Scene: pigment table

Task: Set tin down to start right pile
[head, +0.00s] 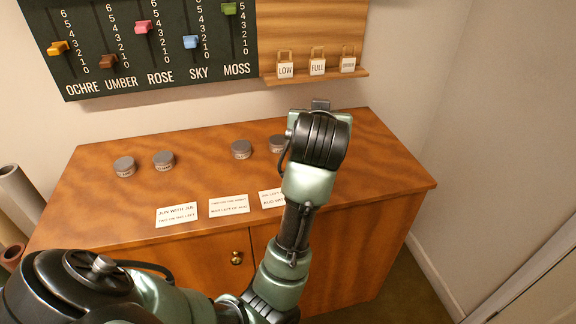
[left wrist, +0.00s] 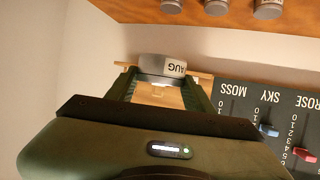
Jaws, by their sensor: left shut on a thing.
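My left gripper (left wrist: 161,80) is shut on a grey tin (left wrist: 150,66) with a white label reading AUG, seen upside down in the left wrist view. In the head view my left gripper (head: 320,115) is over the right part of the wooden cabinet top (head: 385,170); my wrist hides the tin there. Two grey tins (head: 124,166) (head: 163,160) stand apart on the left of the top. Two more (head: 241,149) (head: 277,144) stand side by side near the middle, the right one partly covered by my arm. My right gripper is out of view.
White note cards (head: 177,216) lie along the front edge, the rightmost partly behind my arm. A dark slider board (head: 150,60) and a small shelf (head: 318,76) with LOW and FULL tags hang behind. The top's right end looks clear.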

